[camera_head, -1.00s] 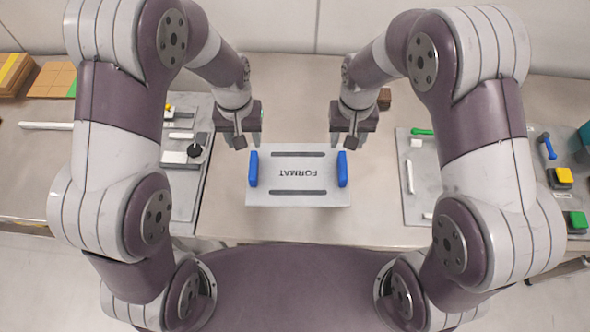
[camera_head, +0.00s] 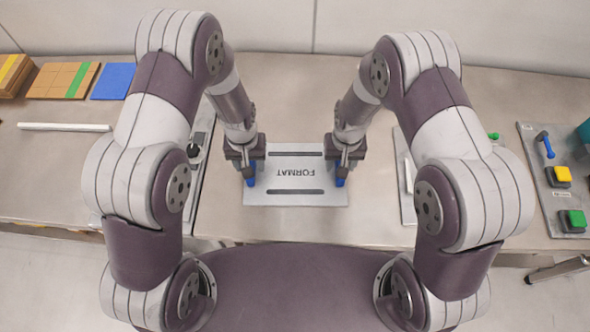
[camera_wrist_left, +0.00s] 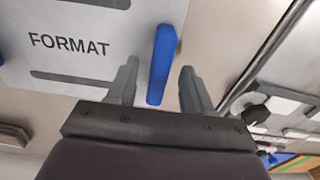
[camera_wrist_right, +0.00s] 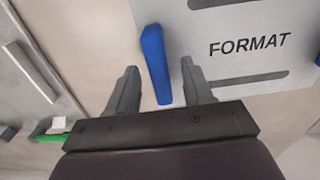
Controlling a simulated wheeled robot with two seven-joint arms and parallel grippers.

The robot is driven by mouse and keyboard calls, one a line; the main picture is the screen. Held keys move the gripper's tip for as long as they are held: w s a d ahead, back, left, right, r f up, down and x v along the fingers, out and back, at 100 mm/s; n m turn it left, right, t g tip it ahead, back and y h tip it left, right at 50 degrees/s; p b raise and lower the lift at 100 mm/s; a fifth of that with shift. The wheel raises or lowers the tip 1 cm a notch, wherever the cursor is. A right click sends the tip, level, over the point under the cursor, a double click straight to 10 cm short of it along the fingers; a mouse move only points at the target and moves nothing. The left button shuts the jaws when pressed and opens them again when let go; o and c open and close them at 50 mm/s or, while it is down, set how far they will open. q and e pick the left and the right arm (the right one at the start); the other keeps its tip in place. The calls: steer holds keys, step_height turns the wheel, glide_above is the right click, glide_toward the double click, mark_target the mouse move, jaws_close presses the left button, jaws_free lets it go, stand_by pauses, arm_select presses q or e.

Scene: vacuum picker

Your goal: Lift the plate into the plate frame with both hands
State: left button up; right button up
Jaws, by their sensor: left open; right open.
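The plate (camera_head: 296,188) is pale grey with the word FORMAT, two dark slots and a blue handle at each side. It lies on the table in front of me in the head view. My left gripper (camera_head: 246,172) is over the left handle; in the left wrist view its open fingers (camera_wrist_left: 156,88) stand on either side of the blue handle (camera_wrist_left: 162,62). My right gripper (camera_head: 340,172) is over the right handle; in the right wrist view its open fingers (camera_wrist_right: 160,88) stand on either side of that blue handle (camera_wrist_right: 156,62). I cannot tell whether the fingers touch the handles. I cannot identify a plate frame.
A panel with yellow (camera_head: 559,176) and green (camera_head: 573,220) buttons is at the right. A white bar (camera_head: 64,127), a blue sheet (camera_head: 113,81) and tan boards (camera_head: 63,80) lie at the left. The table (camera_head: 290,93) behind the plate is clear.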

arm_select(q)
steer(key=shift+d+f, duration=0.1)
steer(key=shift+f, duration=0.35)
arm_select(e)
steer(key=shift+d+f, duration=0.1)
steer(key=shift+f, duration=0.4)
arm_select(q)
jaws_close()
arm_select(e)
jaws_close()
arm_select(q)
steer(key=shift+r, duration=0.15)
arm_select(e)
steer(key=shift+r, duration=0.15)
